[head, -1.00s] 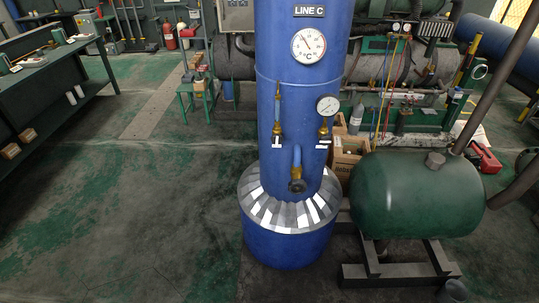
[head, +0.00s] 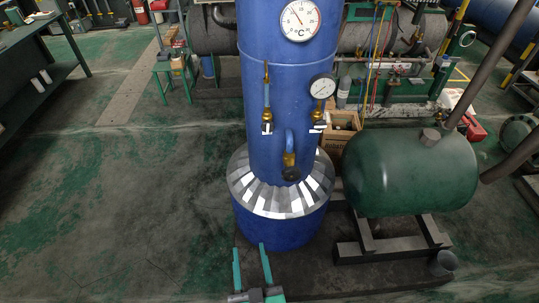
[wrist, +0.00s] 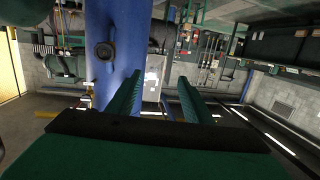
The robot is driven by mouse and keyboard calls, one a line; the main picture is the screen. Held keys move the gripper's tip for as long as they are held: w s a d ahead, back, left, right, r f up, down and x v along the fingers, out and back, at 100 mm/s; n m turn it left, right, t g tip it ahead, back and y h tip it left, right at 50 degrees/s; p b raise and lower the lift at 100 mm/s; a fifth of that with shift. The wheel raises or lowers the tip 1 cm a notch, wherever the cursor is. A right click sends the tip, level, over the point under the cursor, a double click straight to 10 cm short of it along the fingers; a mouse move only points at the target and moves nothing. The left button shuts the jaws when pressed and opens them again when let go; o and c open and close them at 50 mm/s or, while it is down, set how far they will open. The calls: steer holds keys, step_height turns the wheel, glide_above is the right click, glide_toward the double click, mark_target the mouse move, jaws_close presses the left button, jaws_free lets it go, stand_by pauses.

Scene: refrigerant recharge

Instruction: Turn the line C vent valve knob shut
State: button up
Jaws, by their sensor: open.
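The blue line C column (head: 293,85) stands in the middle of the head view. A short blue elbow pipe with a brass fitting (head: 289,158) comes out low on its front. A dark round knob (head: 291,174) sits at the pipe's end, just above the silver-and-white skirt; I take it as the vent valve knob. It also shows in the wrist view (wrist: 105,50), left of my fingers. My gripper (head: 250,247) is open at the bottom of the head view, below and left of the knob, apart from it. Its green fingers (wrist: 160,78) have nothing between them.
A dark green tank (head: 410,172) on a metal stand is close on the column's right. A dial gauge (head: 321,87) and two brass valves, one (head: 266,115) at left, stick out above the knob. The floor (head: 130,200) to the left is clear.

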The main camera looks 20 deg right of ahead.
steer(key=w+d+r+h, duration=0.1)
steer(key=w+d+r, duration=0.5)
steer(key=w, duration=0.4)
steer(key=m+t+h, duration=0.1)
steer(key=m+h, duration=0.1)
glide_toward(267, 129)
steer(key=shift+x, duration=4)
steer(key=shift+w+d+r, duration=0.1)
steer(key=shift+w+d, duration=0.1)
steer(key=shift+c, duration=0.9)
steer(key=c, duration=0.9)
steer(key=m, duration=0.3)
steer(key=shift+m, duration=0.6)
